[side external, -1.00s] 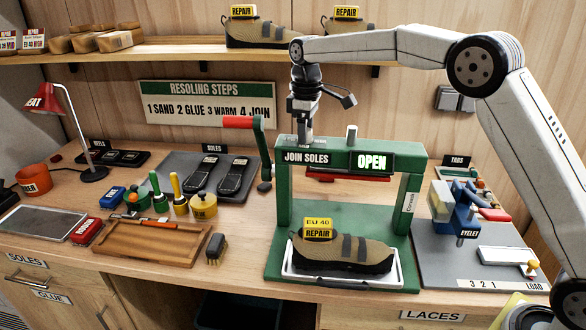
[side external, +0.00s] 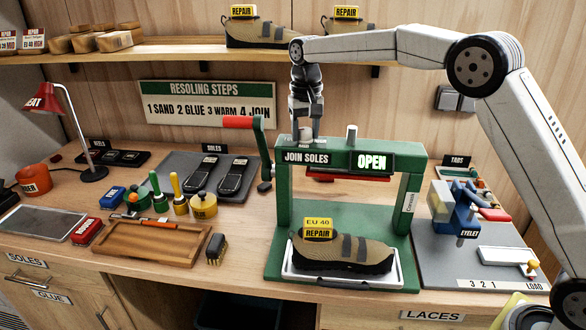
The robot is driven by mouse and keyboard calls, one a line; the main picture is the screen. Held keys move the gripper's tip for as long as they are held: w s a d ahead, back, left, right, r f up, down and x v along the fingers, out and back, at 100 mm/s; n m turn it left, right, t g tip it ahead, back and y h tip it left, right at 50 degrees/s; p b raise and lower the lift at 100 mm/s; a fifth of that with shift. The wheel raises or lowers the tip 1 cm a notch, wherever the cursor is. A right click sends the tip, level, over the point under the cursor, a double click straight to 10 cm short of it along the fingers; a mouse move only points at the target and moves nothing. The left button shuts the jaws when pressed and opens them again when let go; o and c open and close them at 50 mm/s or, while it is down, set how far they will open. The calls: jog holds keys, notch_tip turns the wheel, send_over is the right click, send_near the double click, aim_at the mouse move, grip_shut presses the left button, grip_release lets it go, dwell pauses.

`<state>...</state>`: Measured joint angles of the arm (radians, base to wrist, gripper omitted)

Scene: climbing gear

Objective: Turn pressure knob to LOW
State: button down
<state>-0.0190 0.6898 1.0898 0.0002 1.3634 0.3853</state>
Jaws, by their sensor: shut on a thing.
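The green sole press (side external: 283,200) stands on the bench, with a "JOIN SOLES" label and a lit "OPEN" display on its top beam. My gripper (side external: 306,136) points straight down at the left part of that beam. It is shut on the pressure knob (side external: 306,142), which is mostly hidden by the fingers. The knob's markings and setting cannot be read in this view. A short pale post (side external: 351,133) stands on the beam right of my gripper.
A tan shoe (side external: 342,253) tagged "EU 40 REPAIR" sits in a white tray under the press. A red-handled crank (side external: 258,150) is at the press's left. The eyelet tool (side external: 466,215) stands right. A shelf (side external: 180,53) runs behind.

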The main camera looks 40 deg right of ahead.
aim_at(305, 129)
jog(key=m, duration=0.4)
jog(key=shift+r+m, duration=0.1)
jog(key=shift+m, duration=0.3)
jog(key=shift+c, duration=0.7)
grip_release()
jog(key=shift+r, duration=3.85)
